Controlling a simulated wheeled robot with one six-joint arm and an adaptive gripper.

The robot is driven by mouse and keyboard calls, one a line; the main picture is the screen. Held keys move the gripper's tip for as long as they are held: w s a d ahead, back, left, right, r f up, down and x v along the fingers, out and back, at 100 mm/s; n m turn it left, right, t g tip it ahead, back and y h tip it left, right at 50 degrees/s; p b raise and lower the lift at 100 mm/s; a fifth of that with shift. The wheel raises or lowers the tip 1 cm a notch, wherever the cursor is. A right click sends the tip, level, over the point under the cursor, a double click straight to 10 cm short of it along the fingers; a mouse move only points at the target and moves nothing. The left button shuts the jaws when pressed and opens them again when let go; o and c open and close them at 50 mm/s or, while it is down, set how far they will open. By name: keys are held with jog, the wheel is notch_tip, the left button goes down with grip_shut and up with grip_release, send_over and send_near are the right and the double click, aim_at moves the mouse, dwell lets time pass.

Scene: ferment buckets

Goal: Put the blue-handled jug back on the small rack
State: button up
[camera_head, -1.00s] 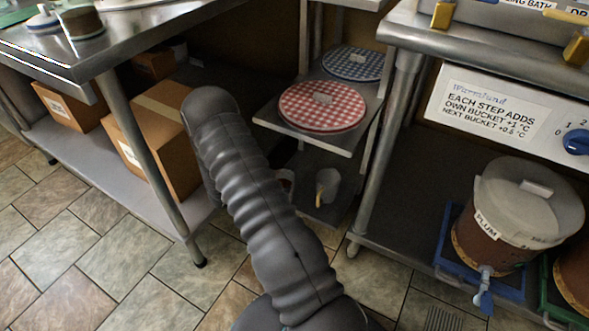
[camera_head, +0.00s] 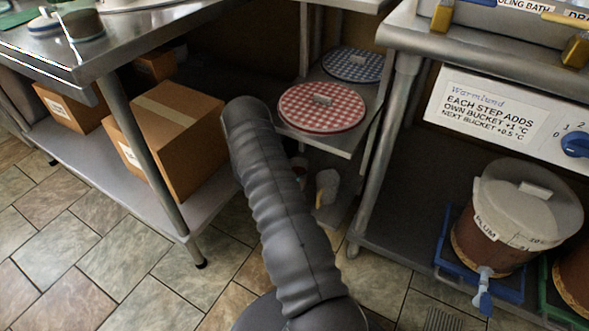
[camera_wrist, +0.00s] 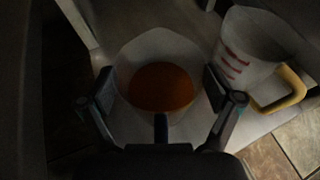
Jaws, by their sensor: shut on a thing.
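In the wrist view my gripper (camera_wrist: 160,82) has its two fingers on either side of a translucent jug (camera_wrist: 138,55) with orange-brown contents, and is shut on it. A dark upright piece shows on the jug's near side; its colour is too dark to tell. In the head view a white and red bit of a jug (camera_head: 299,168) shows beside my arm; my fingers are hidden. The small rack (camera_head: 345,140) stands between the steel tables. I cannot tell whether the held jug touches the rack's lower shelf (camera_head: 327,218).
A yellow-handled jug (camera_head: 327,184) is on the lower shelf, close right of the held one; it also shows in the wrist view (camera_wrist: 252,50). Red-checked (camera_head: 322,107) and blue-checked (camera_head: 354,65) lids lie on shelves above. A cardboard box (camera_head: 170,135) and a table leg (camera_head: 145,150) are left.

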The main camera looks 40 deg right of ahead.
jog(key=shift+f, duration=0.15)
jog(key=o, duration=1.5)
